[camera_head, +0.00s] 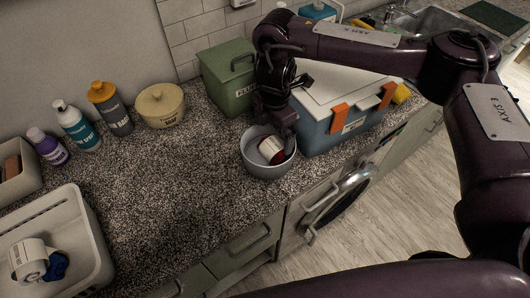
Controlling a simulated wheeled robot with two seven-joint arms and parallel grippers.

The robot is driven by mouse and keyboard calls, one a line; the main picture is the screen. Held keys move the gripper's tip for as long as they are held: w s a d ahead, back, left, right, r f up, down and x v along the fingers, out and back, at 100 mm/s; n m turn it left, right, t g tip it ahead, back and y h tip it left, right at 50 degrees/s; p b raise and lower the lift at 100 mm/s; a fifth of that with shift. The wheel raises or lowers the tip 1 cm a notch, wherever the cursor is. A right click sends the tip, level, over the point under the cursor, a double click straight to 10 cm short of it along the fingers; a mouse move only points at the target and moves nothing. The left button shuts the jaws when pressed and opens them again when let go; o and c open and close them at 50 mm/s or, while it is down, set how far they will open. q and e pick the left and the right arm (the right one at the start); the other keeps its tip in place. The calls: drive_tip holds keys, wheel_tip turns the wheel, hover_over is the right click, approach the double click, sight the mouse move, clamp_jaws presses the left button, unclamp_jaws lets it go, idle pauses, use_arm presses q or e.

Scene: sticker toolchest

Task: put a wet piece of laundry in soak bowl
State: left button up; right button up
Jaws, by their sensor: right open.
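The soak bowl, a grey round bowl (255,165), stands on the speckled counter in the middle of the view. A white and dark red item (271,150) lies inside it; I cannot tell whether it is laundry. My right gripper (283,128) points down over the bowl's back right side, close to the item. It is open; the arm hides part of its fingers. A white rolled item with printed text (30,258) and a dark blue cloth-like piece (56,266) lie in a pale basket (84,232) at the lower left. My left gripper is not in view.
A blue toolchest (318,138) with orange latches stands right of the bowl, and a green box (228,85) behind it. Several bottles (76,125) and a cream pot (160,105) line the wall. The counter (165,185) left of the bowl is clear.

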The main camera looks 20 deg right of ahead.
drive_tip(key=shift+r, duration=2.8)
